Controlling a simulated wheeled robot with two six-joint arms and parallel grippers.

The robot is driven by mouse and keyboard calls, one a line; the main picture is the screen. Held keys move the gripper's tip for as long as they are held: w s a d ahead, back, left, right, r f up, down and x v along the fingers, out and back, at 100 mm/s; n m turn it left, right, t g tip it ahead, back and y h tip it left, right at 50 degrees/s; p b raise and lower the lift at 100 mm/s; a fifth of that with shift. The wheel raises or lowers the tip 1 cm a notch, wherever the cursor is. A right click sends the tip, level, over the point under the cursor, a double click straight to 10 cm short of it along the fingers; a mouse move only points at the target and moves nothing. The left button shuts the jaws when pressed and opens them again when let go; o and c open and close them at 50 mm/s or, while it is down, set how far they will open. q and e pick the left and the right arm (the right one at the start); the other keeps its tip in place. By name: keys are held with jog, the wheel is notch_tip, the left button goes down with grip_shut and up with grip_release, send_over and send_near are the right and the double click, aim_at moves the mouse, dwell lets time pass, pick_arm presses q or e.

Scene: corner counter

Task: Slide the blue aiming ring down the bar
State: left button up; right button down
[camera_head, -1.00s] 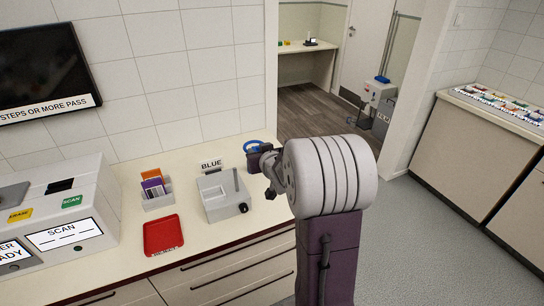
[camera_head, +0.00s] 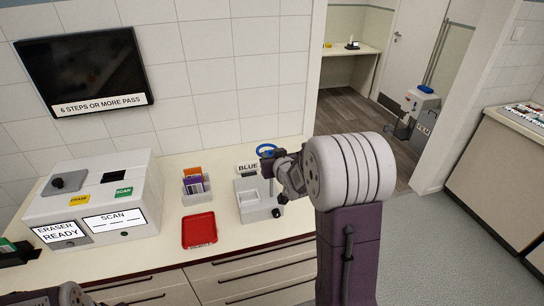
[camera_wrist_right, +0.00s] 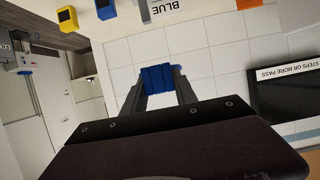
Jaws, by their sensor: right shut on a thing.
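My right gripper (camera_head: 270,166) is shut on the blue aiming ring (camera_head: 266,150), beside the BLUE sign and above the counter. In the right wrist view a blue block-like part of it (camera_wrist_right: 157,78) sits between the two fingers. A dark upright bar (camera_head: 271,190) stands at the right of a grey box (camera_head: 250,210). The ring looks above and behind the bar's top; I cannot tell whether it is around it. Only part of my left arm shows at the bottom left; its gripper is out of view.
A BLUE sign (camera_head: 247,168) stands behind the grey box. A card holder (camera_head: 196,187) and a red tray (camera_head: 199,230) lie to its left, then a white scanner machine (camera_head: 95,200). A FILM unit (camera_head: 421,108) with a blue top stands in the doorway.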

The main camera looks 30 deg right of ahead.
jog(key=b, duration=0.4)
send_over(272, 191)
notch_tip(272, 191, down, 5)
jog(key=shift+r, duration=0.2)
jog(key=shift+r+p, duration=0.1)
jog(key=shift+p, duration=0.2)
jog(key=shift+b, duration=0.4)
dwell(0.6)
jog(key=shift+f+b, duration=5.65)
jog(key=shift+f, duration=0.35)
jog(key=c, duration=0.9)
grip_release()
